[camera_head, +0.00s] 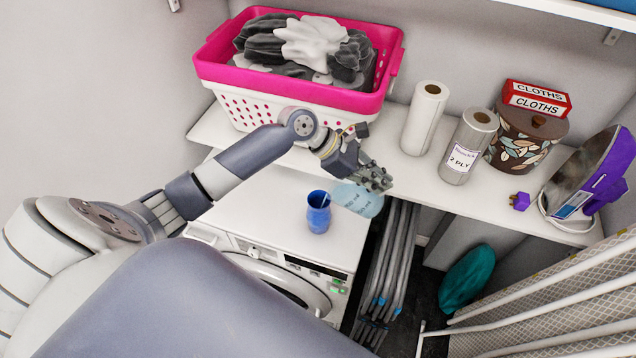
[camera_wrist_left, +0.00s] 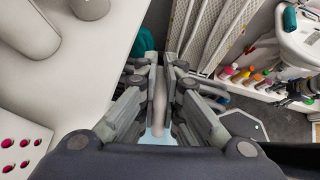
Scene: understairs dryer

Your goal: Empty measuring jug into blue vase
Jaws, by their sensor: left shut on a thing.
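My left gripper (camera_head: 374,179) is shut on the measuring jug (camera_head: 359,200), a clear, pale blue vessel with volume markings. The jug is held in the air, tilted, its left side close to the top of the blue vase (camera_head: 319,212). The vase stands upright on the white dryer. I cannot tell whether the jug touches its rim or what either holds inside. In the left wrist view the closed fingers (camera_wrist_left: 158,92) grip the jug's handle, with part of the pale blue jug (camera_wrist_left: 158,138) below. A dark jointed part at the right edge there may be my right gripper (camera_wrist_left: 298,88).
The dryer (camera_head: 265,225) has free top around the vase. Behind it a shelf holds a pink-and-white laundry basket (camera_head: 290,95), paper rolls (camera_head: 425,115), a patterned pot (camera_head: 520,145) and a purple iron (camera_head: 590,180). Folded grey poles (camera_head: 390,265) stand right of the dryer.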

